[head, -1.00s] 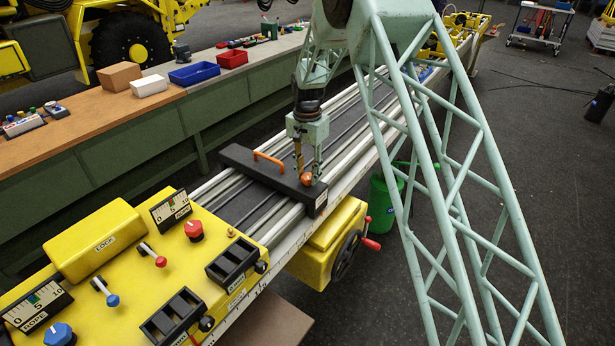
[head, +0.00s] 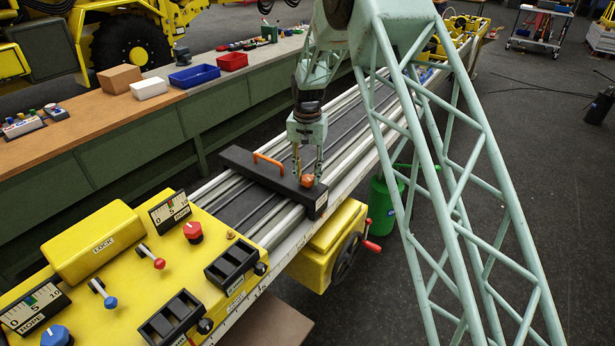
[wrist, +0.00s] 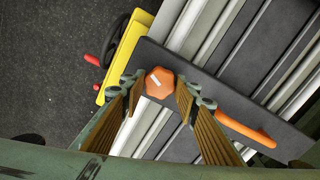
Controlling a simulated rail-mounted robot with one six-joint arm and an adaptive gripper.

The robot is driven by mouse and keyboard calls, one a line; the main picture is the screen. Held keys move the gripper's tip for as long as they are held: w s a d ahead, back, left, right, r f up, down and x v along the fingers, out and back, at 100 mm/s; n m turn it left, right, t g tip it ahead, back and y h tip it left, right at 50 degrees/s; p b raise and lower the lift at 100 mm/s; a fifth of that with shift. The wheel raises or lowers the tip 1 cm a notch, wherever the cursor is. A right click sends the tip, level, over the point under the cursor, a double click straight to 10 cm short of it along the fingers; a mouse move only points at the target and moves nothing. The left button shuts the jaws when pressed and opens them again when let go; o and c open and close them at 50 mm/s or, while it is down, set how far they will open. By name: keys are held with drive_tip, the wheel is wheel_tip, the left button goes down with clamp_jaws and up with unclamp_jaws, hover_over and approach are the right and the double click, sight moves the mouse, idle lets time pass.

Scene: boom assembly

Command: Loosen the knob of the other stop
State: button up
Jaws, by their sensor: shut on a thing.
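The stop is a dark bar (head: 240,160) lying across the pale rails, with an orange handle (head: 268,158) on top. It also shows in the wrist view (wrist: 206,92). Its orange knob (head: 307,181) sits near the right end of the bar. In the wrist view the knob (wrist: 160,82) is faceted and carries a white mark. My gripper (head: 307,174) points down over the knob. In the wrist view its two fingers (wrist: 158,92) stand on either side of the knob, shut on it.
A yellow control box (head: 130,270) with knobs, levers and gauges stands at the near left. A yellow housing with a handwheel (head: 346,258) is below the rails at right. A green canister (head: 382,206) stands on the floor. A long bench (head: 120,120) runs along the left.

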sight(307, 177)
drive_tip(key=o, duration=0.9)
drive_tip(key=shift+r, duration=0.1)
wheel_tip(307, 177, up, 12)
drive_tip(key=shift+f, duration=0.1)
idle(0.7)
